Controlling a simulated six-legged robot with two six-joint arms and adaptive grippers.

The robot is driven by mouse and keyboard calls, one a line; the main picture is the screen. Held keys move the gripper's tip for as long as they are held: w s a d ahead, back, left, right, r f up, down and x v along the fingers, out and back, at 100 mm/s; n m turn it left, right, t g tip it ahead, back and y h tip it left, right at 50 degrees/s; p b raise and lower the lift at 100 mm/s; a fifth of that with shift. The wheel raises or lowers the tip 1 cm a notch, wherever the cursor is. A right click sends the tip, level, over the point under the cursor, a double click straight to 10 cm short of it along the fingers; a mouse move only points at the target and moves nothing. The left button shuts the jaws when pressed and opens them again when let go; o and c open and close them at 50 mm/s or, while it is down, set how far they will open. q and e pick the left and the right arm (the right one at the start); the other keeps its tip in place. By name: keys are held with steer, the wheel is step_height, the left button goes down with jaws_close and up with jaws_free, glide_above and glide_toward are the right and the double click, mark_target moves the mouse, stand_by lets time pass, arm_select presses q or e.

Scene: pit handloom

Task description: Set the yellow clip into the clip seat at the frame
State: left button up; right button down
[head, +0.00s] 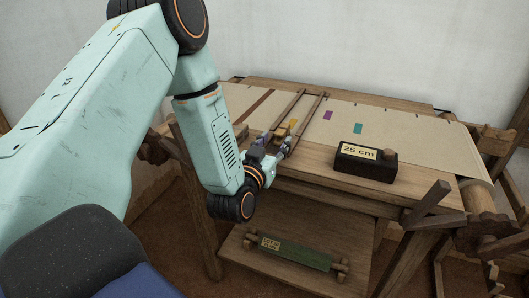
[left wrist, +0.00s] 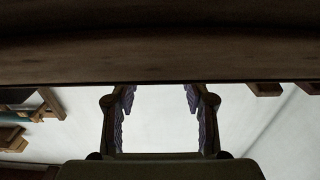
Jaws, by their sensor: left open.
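My left gripper (head: 276,143) is over the front edge of the loom, beside the wooden bars that cross the cloth. In the left wrist view its two fingers (left wrist: 160,105) stand apart with only a pale surface between them. A small yellow piece (head: 293,122), perhaps the yellow clip, shows just beyond the fingers by the bars. It is too small to tell how it sits. I cannot make out the clip seat at the frame. My right gripper is not in view.
A dark wooden beam (left wrist: 160,45) crosses the left wrist view close above the fingers. A black box marked 25 cm (head: 365,162) stands on the front board. The cloth (head: 410,125) has small purple and teal patches. A green bar (head: 296,252) lies on the lower shelf.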

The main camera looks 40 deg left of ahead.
arm_select(q)
steer(key=p+v, duration=0.1)
steer(key=v, duration=0.7)
steer(key=s+d+f+m+g+h, duration=0.1)
steer(key=s+d+f+g+h, duration=0.2)
steer(key=f, duration=0.5)
steer(key=s+d+f+m+g+h, duration=0.1)
steer(key=s+d+f+g, duration=0.3)
steer(key=f, duration=0.4)
steer(key=s+d+f+g, duration=0.1)
steer(key=s+f+g, duration=0.3)
steer(key=s, duration=0.6)
steer(key=s+d+f+g, duration=0.2)
steer(key=s+f+g, duration=0.3)
steer(key=s, duration=0.6)
steer(key=shift+s+d+f+g, duration=0.15)
steer(key=shift+s+f+g, duration=0.15)
steer(key=shift+g, duration=0.4)
